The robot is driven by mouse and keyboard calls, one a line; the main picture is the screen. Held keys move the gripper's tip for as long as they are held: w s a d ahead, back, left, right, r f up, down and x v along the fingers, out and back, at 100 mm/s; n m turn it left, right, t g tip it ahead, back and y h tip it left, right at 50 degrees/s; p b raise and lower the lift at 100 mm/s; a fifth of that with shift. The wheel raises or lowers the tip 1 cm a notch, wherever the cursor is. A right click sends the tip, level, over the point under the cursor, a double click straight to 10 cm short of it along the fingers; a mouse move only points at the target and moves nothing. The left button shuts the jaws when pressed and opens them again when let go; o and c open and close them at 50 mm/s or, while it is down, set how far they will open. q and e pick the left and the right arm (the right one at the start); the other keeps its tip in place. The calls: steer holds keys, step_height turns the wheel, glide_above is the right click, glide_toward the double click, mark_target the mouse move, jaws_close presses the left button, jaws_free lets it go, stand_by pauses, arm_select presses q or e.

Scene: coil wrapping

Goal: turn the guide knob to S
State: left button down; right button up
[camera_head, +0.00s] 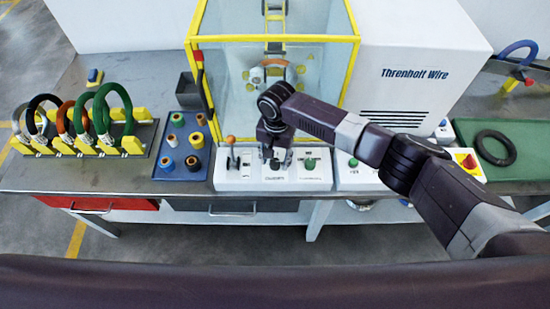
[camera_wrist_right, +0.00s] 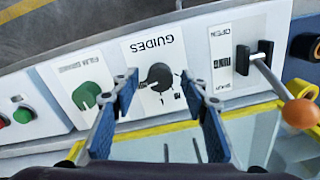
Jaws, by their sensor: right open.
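The guide knob (camera_wrist_right: 160,77) is a round black knob on a white panel labelled GUIDES, upside down in the right wrist view. Small marks sit around its lower right side there; I cannot tell for sure which one it points to. In the head view the knob (camera_head: 275,163) is partly hidden below my gripper. My right gripper (camera_head: 274,150) is pointing down over the panel. In the right wrist view its two blue-padded fingers (camera_wrist_right: 159,88) are open, one on each side of the knob, with gaps showing. My left gripper is in neither view.
A lever with an orange ball (camera_wrist_right: 300,113) stands beside the knob on one side, a green knob (camera_wrist_right: 86,96) on the other. The yellow-framed glass enclosure (camera_head: 275,38) rises behind the panel. Spools (camera_head: 172,140) stand on a blue tray to the left.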

jaws_close()
